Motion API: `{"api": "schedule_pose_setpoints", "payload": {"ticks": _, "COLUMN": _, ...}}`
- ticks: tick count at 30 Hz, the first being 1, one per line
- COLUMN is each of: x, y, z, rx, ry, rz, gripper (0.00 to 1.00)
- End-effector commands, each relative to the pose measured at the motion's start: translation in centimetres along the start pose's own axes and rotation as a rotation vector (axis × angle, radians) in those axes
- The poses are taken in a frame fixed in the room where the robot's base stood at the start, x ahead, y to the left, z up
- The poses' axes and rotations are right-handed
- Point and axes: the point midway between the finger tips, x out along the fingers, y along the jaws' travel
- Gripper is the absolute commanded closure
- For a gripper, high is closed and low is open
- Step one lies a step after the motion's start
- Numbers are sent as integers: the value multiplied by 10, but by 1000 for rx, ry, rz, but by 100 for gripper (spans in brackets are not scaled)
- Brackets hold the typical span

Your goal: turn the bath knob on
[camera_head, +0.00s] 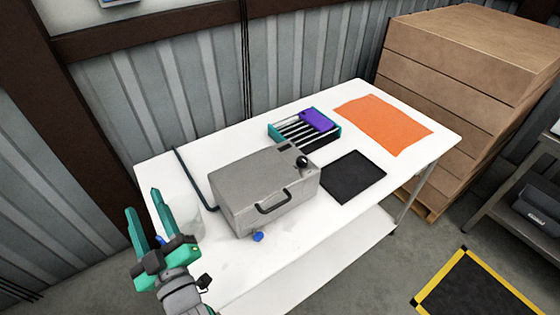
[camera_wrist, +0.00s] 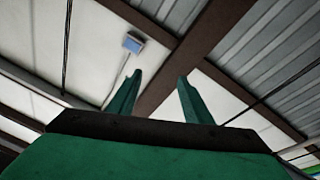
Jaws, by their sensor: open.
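A grey metal box (camera_head: 245,190), the bath, stands on the white table and has a dark handle (camera_head: 273,203) on its front. A black round knob (camera_head: 302,162) sits at the right end of its top, beside a small dark display (camera_head: 284,149). My gripper (camera_head: 142,213) is at the table's left end, left of the bath and well apart from the knob. Its green fingers point up and are open and empty. In the wrist view the fingers (camera_wrist: 158,98) show against the wall and ceiling beams; the bath and knob are not in that view.
On the white table (camera_head: 345,222) are a teal rack (camera_head: 290,132) with a purple block (camera_head: 317,119), a black mat (camera_head: 352,177), an orange sheet (camera_head: 383,124) and a small blue object (camera_head: 258,237). A clear container (camera_head: 190,222) stands beside my gripper. Stacked cartons (camera_head: 450,90) stand right.

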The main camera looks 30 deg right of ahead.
Motion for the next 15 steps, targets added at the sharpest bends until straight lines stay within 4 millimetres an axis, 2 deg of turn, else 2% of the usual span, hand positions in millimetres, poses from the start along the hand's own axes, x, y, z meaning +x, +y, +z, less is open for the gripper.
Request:
{"api": "schedule_pose_setpoints", "payload": {"ticks": 3, "x": 23, "y": 14, "z": -24, "rx": -132, "ry": 40, "rz": -19, "gripper": 54}}
{"api": "schedule_pose_setpoints", "payload": {"ticks": 7, "x": 41, "y": 23, "z": -44, "rx": -289, "ry": 67, "rz": -50, "gripper": 54}}
{"api": "schedule_pose_setpoints", "payload": {"ticks": 12, "x": 57, "y": 33, "z": -60, "rx": -517, "ry": 80, "rz": -96, "gripper": 54}}
{"api": "schedule_pose_setpoints", "payload": {"ticks": 15, "x": 64, "y": 37, "z": -62, "rx": -661, "ry": 76, "rz": -128, "gripper": 54}}
